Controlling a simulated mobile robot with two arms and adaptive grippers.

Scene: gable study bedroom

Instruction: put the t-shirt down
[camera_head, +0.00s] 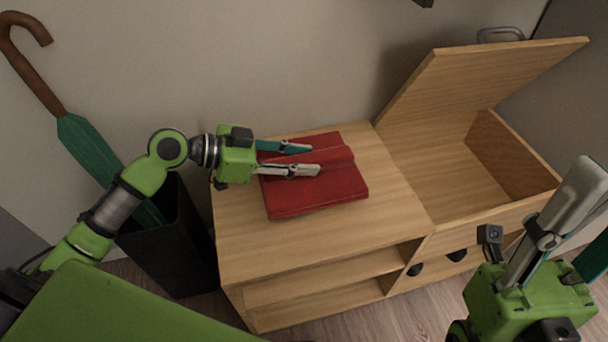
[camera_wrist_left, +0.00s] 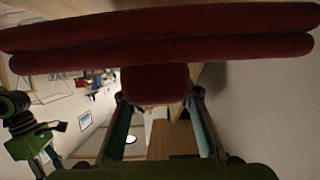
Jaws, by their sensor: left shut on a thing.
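The t-shirt (camera_head: 318,190) is red and folded flat, with a raised fold across it. In the head view it is over the left part of the wooden cabinet top (camera_head: 250,245); I cannot tell whether it rests fully on the wood. My left gripper (camera_head: 315,159) comes from the left and is shut on the t-shirt's raised fold. In the left wrist view the red cloth (camera_wrist_left: 155,85) shows between the two fingers and spreads across the top. My right gripper (camera_head: 575,225) is at the lower right, away from the t-shirt, its fingers partly cut off by the frame edge.
The cabinet's right part is an open, empty compartment (camera_head: 440,175) with its lid (camera_head: 480,80) raised. Open shelves (camera_head: 320,285) are below the top. A black bin (camera_head: 180,255) with a green umbrella (camera_head: 90,145) stands left. Bare wood surrounds the t-shirt in front and right.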

